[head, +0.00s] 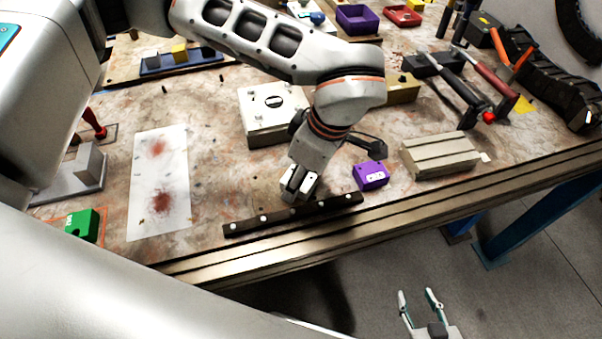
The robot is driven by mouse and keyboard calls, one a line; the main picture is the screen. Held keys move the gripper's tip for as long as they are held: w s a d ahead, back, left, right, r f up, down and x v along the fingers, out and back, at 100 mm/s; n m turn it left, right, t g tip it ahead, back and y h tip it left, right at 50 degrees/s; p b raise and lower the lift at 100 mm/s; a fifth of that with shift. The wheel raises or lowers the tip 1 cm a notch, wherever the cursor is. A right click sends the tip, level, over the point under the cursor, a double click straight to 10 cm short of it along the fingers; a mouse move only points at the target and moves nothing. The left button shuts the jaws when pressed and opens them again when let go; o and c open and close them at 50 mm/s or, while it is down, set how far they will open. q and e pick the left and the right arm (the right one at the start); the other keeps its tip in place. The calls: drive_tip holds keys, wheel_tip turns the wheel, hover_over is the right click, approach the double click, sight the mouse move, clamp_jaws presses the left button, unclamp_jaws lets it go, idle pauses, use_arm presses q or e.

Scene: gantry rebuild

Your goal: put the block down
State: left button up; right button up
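My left gripper (299,187) reaches down to the bench from above, just behind a dark strip with pale studs (293,214). Its fingertips look close together; whether a block is between them I cannot tell. A purple block (371,176) with a pale face stands on the bench to the right of this gripper, apart from it. A green block (82,225) lies at the bench's left side. My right gripper (420,293) is open and empty, low in front of the bench and over the floor.
The worn bench top (215,160) carries a white box (262,133) behind the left gripper and a ribbed beige block (440,155) at right. A stained white sheet (160,185) lies at left. Hammers (462,85) lie at the back right. The metal front edge (400,215) is close.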

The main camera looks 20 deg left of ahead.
use_arm(q)
drive_tip(key=shift+r, duration=0.1)
drive_tip(key=v, duration=1.2)
drive_tip(key=shift+p, duration=0.3)
drive_tip(key=shift+r, duration=0.1)
drive_tip(key=shift+s, duration=0.1)
